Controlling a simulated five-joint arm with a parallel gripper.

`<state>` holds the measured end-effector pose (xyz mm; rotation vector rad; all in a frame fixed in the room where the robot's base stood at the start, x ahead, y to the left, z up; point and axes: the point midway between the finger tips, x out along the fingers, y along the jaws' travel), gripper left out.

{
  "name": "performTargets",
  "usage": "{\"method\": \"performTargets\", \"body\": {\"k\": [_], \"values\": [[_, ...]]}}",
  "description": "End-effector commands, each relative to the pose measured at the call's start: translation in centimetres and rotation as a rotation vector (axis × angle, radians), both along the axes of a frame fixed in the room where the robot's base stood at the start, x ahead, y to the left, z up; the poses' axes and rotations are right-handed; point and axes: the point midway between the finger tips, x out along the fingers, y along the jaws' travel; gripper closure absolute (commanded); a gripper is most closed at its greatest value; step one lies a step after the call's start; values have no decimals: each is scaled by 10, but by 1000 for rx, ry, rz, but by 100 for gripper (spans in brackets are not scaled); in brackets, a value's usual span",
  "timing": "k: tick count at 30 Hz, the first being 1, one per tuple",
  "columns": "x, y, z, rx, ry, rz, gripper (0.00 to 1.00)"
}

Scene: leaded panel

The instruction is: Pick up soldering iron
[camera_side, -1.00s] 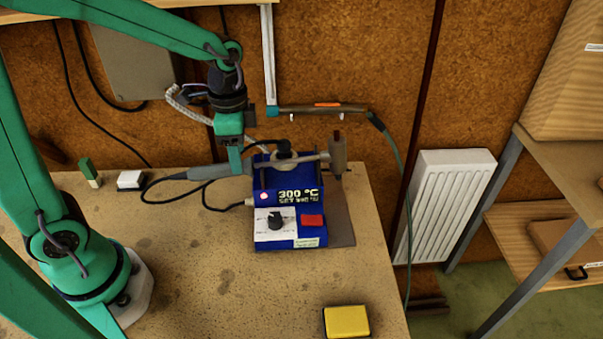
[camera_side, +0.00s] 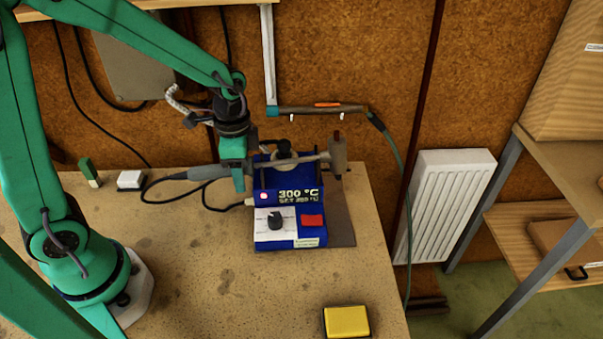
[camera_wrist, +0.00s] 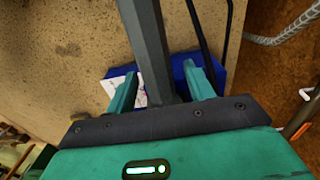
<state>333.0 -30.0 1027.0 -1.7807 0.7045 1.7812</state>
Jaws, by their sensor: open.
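The soldering iron (camera_side: 205,172) has a grey handle on the left and a metal shaft running right to a thick brownish head (camera_side: 338,153). It lies about level across the blue soldering station (camera_side: 290,190), with a dark cable leaving the handle's left end. My gripper (camera_side: 238,180) is at the handle's right part, a finger passing in front of it. In the wrist view the grey handle (camera_wrist: 146,40) runs between the two green fingers (camera_wrist: 160,70), which stand apart on either side of it. My gripper is open. The far finger is hidden in the side view.
A yellow block (camera_side: 346,321) lies at the bench's front right. A white block (camera_side: 131,180) and a green-and-white block (camera_side: 89,172) stand at the back left. A cabled tool (camera_side: 310,108) hangs on the wall.

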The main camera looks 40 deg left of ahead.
Motion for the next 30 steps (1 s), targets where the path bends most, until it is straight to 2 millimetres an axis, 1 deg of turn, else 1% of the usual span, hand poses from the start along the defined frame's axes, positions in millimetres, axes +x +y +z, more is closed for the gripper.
{"method": "performTargets", "body": {"k": [3, 4, 6, 8, 9, 11, 12, 23, 26, 30], "values": [[0, 0, 0, 0, 0, 0, 47], [0, 0, 0, 0, 0, 0, 51], [0, 0, 0, 0, 0, 0, 65], [0, 0, 0, 0, 0, 0, 76], [0, 0, 0, 0, 0, 0, 84], [0, 0, 0, 0, 0, 0, 96], [0, 0, 0, 0, 0, 0, 100], [1, 0, 3, 0, -4, 0, 100], [1, 0, 8, 0, -4, 0, 100], [1, 0, 20, -1, -6, 0, 100]]}}
